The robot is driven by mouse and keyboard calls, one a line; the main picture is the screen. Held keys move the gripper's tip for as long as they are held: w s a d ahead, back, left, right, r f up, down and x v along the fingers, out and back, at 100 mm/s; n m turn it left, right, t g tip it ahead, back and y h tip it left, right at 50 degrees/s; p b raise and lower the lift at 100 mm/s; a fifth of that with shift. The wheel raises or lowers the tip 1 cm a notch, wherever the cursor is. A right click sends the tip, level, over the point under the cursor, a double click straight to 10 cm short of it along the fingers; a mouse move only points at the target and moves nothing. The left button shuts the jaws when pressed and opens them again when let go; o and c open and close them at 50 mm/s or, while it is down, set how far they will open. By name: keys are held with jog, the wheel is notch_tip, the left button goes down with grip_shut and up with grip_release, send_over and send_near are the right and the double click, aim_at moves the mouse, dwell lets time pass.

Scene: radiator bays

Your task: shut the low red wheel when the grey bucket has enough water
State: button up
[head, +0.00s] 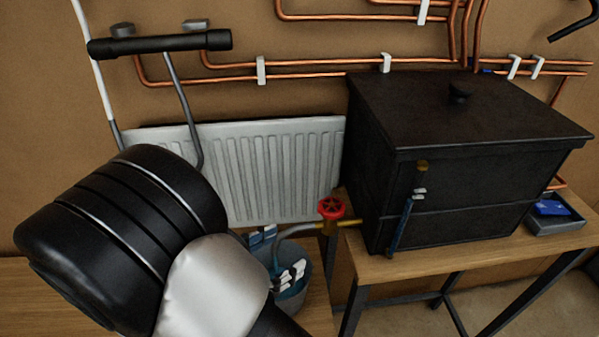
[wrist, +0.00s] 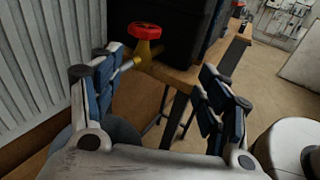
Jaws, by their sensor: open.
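The red wheel (head: 332,207) sits on a brass valve at the lower left of a black tank, with a grey spout (head: 292,231) bending down to the left. The grey bucket (head: 303,292) stands low under the spout, partly hidden by my arm and gripper; I cannot make out its water level. My gripper (head: 277,258) is in front of the bucket, below and left of the wheel. In the wrist view my gripper (wrist: 155,75) is open and empty, and the red wheel (wrist: 145,31) is beyond the fingertips, apart from them.
The black tank (head: 450,160) stands on a wooden bench (head: 420,262), with a blue strip (head: 403,222) on its front. A white radiator (head: 275,165) is behind. Copper pipes (head: 320,72) run along the wall. A grey tray (head: 570,222) holds a blue item at right.

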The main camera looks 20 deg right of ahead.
aim_at(331, 210)
jog(key=shift+n+t+h, duration=0.3)
jog(key=shift+n+t, duration=0.5)
jog(key=x, duration=0.5)
jog(key=w+b+x, duration=0.1)
jog(key=x, duration=1)
jog(key=shift+w+a+f+b, duration=0.15)
jog(key=shift+w+f+b, duration=0.05)
jog(key=shift+w+b, duration=0.1)
jog(key=shift+c, duration=0.3)
jog(key=c, duration=1)
jog(key=shift+m+g, duration=0.3)
jog(key=m+g+h+p, duration=0.1)
jog(key=m+g+p, duration=0.1)
jog(key=m+g, duration=0.1)
jog(key=shift+g, duration=0.9)
jog(key=shift+m+g+p, duration=0.7)
jog(key=shift+m+g, duration=0.7)
jog(key=shift+g, duration=0.8)
jog(key=shift+y, duration=0.3)
